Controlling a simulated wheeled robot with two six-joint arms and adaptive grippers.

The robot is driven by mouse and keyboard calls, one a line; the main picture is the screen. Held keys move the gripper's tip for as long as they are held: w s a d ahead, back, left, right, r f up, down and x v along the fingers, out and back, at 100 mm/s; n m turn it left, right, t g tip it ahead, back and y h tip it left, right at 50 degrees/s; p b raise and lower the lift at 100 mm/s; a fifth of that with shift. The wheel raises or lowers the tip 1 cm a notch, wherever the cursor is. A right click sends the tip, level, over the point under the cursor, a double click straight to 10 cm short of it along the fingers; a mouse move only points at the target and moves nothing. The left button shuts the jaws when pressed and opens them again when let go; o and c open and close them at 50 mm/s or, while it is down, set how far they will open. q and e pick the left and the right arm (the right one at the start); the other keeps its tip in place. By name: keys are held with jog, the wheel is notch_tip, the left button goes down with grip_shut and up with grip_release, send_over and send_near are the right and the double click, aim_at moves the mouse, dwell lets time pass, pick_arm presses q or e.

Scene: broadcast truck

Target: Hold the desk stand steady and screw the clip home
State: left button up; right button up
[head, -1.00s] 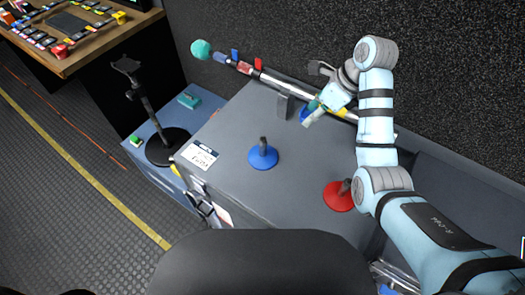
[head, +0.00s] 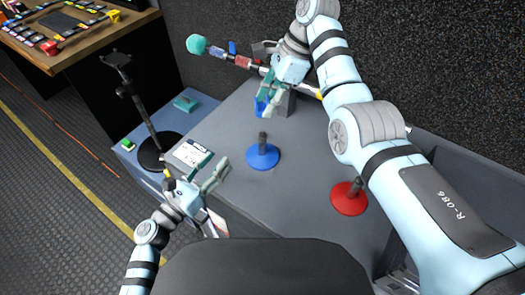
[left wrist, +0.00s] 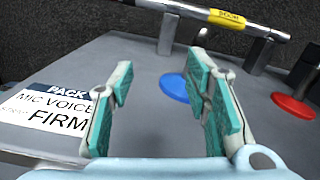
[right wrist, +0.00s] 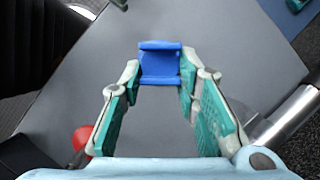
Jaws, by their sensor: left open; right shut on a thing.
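The blue desk stand (head: 262,156) stands upright on the grey case top, a round base with a short dark post. Part of its base shows in the left wrist view (left wrist: 174,88), partly behind a finger. My right gripper (head: 268,94) is shut on a blue clip (head: 260,107), held above and behind the blue stand, apart from it. The clip also shows between the fingertips in the right wrist view (right wrist: 160,64). My left gripper (head: 208,168) is open and empty, left of and nearer than the blue stand, not touching it.
A red stand (head: 349,199) is to the right on the case top (head: 300,185). A printed card (left wrist: 52,112) lies at its left edge. A boom pole (left wrist: 232,20) runs along the back. A tall black stand (head: 140,110) stands at left on a lower blue surface.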

aim_at(259, 149)
pick_arm(q)
jog(key=d+m+g+h, duration=0.1)
jog(key=s+d+f+m+g, duration=0.1)
jog(key=m, duration=0.1)
jog(key=s+d+f+m+h, duration=0.1)
jog(key=shift+d+m+g+h, duration=0.15)
jog(key=shift+m+g+h, duration=0.15)
jog(key=shift+m+g, duration=0.1)
jog(key=shift+w, duration=0.1)
jog(key=x, duration=1.2)
jog(key=shift+f, duration=0.1)
jog(key=shift+c, duration=0.3)
grip_shut()
